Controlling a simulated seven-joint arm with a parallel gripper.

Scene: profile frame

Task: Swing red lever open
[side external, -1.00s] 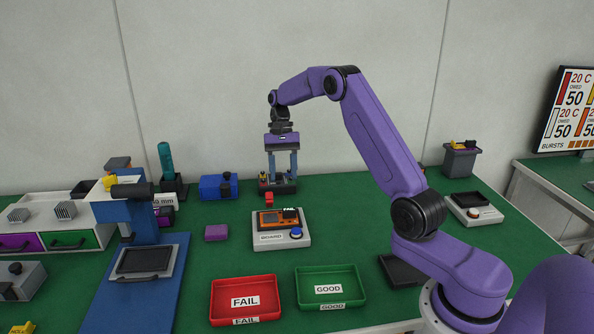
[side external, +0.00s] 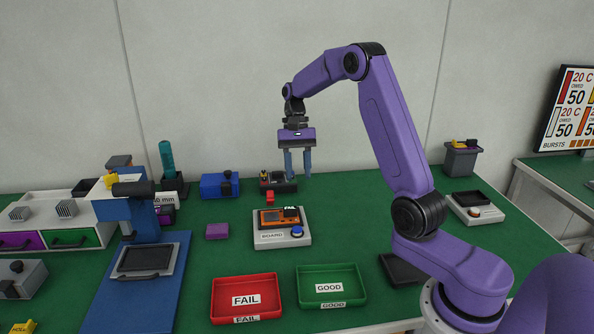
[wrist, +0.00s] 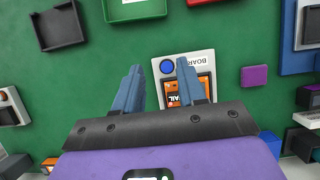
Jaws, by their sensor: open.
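The red lever (side external: 269,197) is a small red piece at the back edge of the grey board fixture (side external: 268,240). The fixture holds an orange device (side external: 275,218) with a FAIL label and has a blue button (side external: 297,231). My gripper (side external: 298,174) is open and empty, pointing down, up and to the right of the lever in the side view. In the wrist view, my gripper's fingers (wrist: 158,66) stand apart in front of the fixture (wrist: 200,62), and the orange device (wrist: 203,87) shows partly behind one finger. I cannot make out the lever there.
A red FAIL tray (side external: 222,290) and a green GOOD tray (side external: 308,282) stand in front of the fixture. A purple block (side external: 216,231) lies to its left. A dark holder (side external: 284,187) and a blue box (side external: 218,187) stand behind. A blue press (side external: 140,222) is farther left.

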